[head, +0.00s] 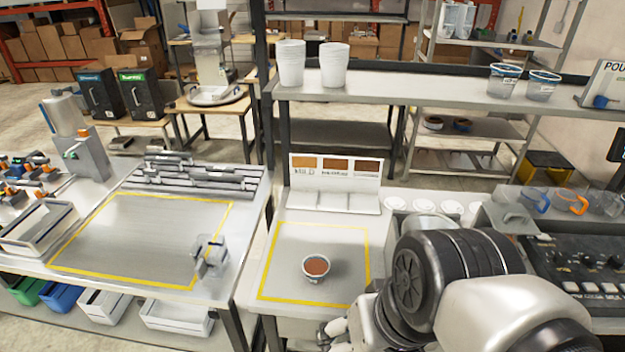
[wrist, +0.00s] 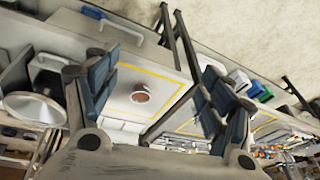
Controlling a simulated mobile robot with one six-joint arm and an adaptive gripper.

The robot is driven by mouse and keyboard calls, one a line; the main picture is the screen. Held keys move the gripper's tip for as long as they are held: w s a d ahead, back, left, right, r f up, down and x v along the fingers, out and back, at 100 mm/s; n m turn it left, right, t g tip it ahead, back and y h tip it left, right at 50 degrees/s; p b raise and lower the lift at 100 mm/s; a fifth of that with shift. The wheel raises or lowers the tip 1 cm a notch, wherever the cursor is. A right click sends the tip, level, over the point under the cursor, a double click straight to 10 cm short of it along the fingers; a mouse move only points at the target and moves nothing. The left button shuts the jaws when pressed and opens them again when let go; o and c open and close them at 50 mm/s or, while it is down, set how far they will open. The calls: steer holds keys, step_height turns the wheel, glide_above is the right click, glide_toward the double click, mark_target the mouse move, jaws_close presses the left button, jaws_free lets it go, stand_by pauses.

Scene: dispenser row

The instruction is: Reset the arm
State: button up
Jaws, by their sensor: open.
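My arm comes in from the lower right of the head view, and its dark rounded joint covers part of the right-hand counter. My gripper shows in the wrist view (wrist: 157,72) with its two dark blue-grey fingers spread wide and nothing held between them. In the head view only a small part of it shows at the bottom edge, beside the counter's front. A small white cup with brown contents (head: 316,267) stands upright inside the yellow outline on the middle counter. The cup also shows in the wrist view (wrist: 142,95), apart from the fingers.
A sample card (head: 336,167) stands behind the cup. An overhead shelf (head: 430,92) carries white cup stacks (head: 291,64) and clear measuring cups. A left table (head: 150,235) has a yellow outline and a grey clamp-like device (head: 210,256). A dark control panel (head: 585,265) is at right.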

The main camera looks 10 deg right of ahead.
steer(key=shift+w+d+r+n+t+h, duration=0.15)
steer(key=shift+d+r+n+t+h, duration=0.1)
steer(key=shift+d+r+t, duration=0.25)
steer(key=shift+w+d+r+n+t+h, duration=0.15)
steer(key=shift+d+r+t+h, duration=0.1)
steer(key=shift+d+r+t, duration=0.25)
steer(key=shift+a, duration=0.15)
stand_by(0.4)
